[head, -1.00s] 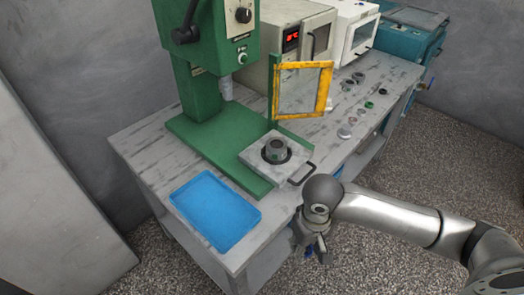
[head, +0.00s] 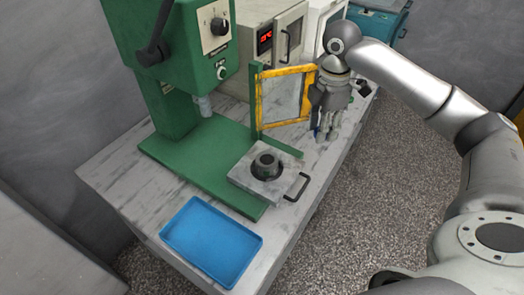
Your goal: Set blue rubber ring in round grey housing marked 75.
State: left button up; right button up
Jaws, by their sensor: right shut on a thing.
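A round grey housing (head: 266,161) stands upright on the light square plate of the green press; any marking on it is too small to read. My right gripper (head: 325,134) points down over the table's right edge, beside the yellow-framed guard, to the right of and beyond the housing. It is shut, with a small bit of blue (head: 316,133) at its fingertips, which looks like the blue rubber ring. The fingers hide most of it. My left gripper is not in view.
The green press (head: 175,80) stands behind the plate, with its yellow-framed guard (head: 284,97) swung out to the right. A plate handle (head: 298,187) sticks out to the right. An empty blue tray (head: 212,241) lies at the front. Ovens stand at the back.

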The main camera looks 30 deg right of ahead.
jog(key=shift+w+r, duration=0.2)
jog(key=shift+r, duration=0.05)
jog(key=w+a+f+p, duration=0.3)
jog(key=w+a+f, duration=0.15)
jog(key=a, duration=0.35)
send_over(267, 159)
jog(key=d, duration=0.1)
jog(key=f, duration=0.1)
jog(key=s+f, duration=0.1)
jog(key=f, duration=0.1)
jog(key=shift+f+p, duration=0.25)
jog(key=shift+p, duration=0.1)
jog(key=shift+w+a+f, duration=0.25)
jog(key=shift+w+f, duration=0.05)
jog(key=shift+f, duration=0.2)
jog(key=f, duration=0.3)
jog(key=shift+w+a+f+p, duration=0.15)
jog(key=shift+a+p, duration=0.1)
jog(key=shift+p, duration=0.1)
jog(key=shift+f, duration=0.3)
jog(key=o, duration=0.9)
